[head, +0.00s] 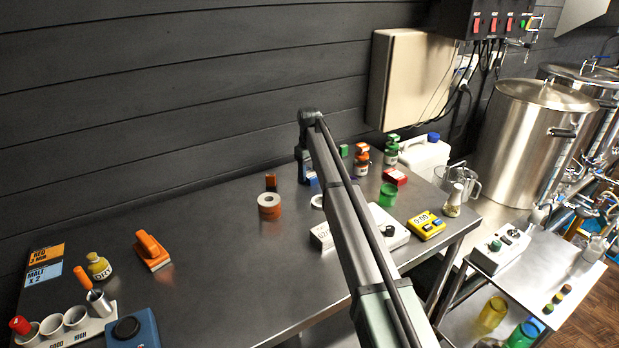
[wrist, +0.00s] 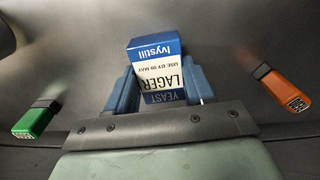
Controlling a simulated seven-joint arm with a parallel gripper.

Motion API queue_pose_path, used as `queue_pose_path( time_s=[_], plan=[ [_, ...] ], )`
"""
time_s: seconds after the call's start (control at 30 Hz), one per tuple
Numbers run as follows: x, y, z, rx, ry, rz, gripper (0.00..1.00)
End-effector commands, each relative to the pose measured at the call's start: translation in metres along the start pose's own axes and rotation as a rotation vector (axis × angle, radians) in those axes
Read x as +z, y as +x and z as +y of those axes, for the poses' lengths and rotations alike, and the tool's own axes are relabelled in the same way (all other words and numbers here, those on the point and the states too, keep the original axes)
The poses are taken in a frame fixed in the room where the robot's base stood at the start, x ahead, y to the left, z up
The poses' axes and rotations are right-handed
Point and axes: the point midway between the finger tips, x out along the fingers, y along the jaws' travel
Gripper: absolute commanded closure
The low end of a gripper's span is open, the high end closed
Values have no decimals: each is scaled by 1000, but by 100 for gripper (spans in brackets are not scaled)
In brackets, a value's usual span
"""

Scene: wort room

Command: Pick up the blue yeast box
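The yeast box is blue and white, with "LAGER" and "YEAST" lettering upside down in the wrist view (wrist: 158,66). It sits between the two blue fingers of my gripper (wrist: 163,88), one finger close along each side. I cannot tell whether both fingers press on it. In the head view my gripper (head: 306,170) is low over the back of the steel table, and my arm hides most of the box there. Whether the box rests on the table is not clear.
In the wrist view a green-capped item (wrist: 36,119) lies left and an orange one (wrist: 286,88) right, both apart from the fingers. Bottles (head: 391,150), a red box (head: 394,177) and a yellow timer (head: 426,226) stand right of my arm. The steel table (head: 215,265) is clear at centre-left.

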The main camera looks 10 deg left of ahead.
Motion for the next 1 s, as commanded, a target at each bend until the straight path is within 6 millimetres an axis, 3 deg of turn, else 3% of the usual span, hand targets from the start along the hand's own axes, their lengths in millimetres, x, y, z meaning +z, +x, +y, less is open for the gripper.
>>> queue_pose_path(
  time_s=[0.27,0.57,1.0],
  plan=[
    [0,0,0,0,0,0,77],
    [0,-4,0,0,0,0,77],
    [-1,-73,0,0,0,1,77]
  ],
)
